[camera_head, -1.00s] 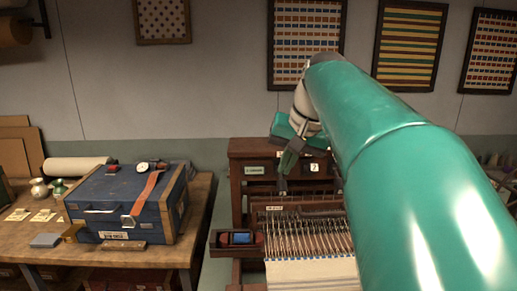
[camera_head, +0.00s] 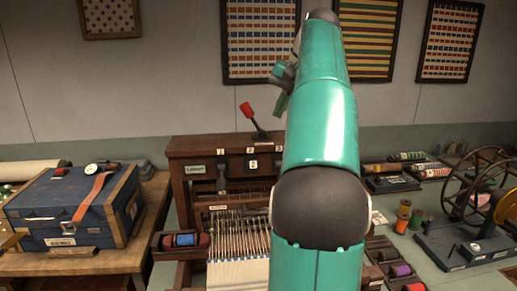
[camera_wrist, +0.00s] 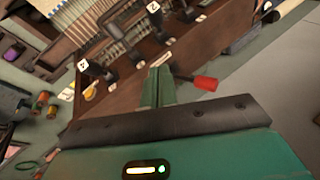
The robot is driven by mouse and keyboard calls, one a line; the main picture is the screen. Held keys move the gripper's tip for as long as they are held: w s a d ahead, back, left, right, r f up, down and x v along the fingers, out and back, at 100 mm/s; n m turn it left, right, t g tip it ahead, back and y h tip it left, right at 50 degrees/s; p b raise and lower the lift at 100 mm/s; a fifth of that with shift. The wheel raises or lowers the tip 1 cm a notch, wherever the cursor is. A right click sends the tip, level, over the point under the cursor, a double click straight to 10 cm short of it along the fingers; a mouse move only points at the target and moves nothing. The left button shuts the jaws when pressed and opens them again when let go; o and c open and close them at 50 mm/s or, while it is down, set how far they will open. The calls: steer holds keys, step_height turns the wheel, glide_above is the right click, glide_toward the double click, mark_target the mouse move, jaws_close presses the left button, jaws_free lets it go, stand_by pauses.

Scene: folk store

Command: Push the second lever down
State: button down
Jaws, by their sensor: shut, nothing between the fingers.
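A lever with a red handle (camera_head: 247,110) and dark shaft stands tilted up from the top of the wooden loom (camera_head: 190,146). Small number tags sit along the loom's front edge, with a "2" plate (camera_head: 252,163) under them. In the wrist view the red handle (camera_wrist: 205,82) lies just right of my gripper (camera_wrist: 159,72), whose green fingers are shut and empty. I cannot tell if they touch. Dark levers (camera_wrist: 130,50) hang along the loom front beside a "2" tag (camera_wrist: 153,7). In the head view my gripper (camera_head: 283,85) is above and right of the red handle, partly hidden by my arm.
A blue case (camera_head: 65,210) stands on the left table. A spool tray (camera_head: 180,243) juts from the loom's left side. Thread spools (camera_head: 404,212) and a wheeled winder (camera_head: 478,235) are on the right. Framed textiles hang on the wall behind.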

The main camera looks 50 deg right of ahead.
mark_target(252, 165)
steer(key=w+a+f, duration=0.3)
steer(key=w+f, duration=0.1)
steer(key=f, duration=0.7)
steer(key=shift+a+f, duration=0.2)
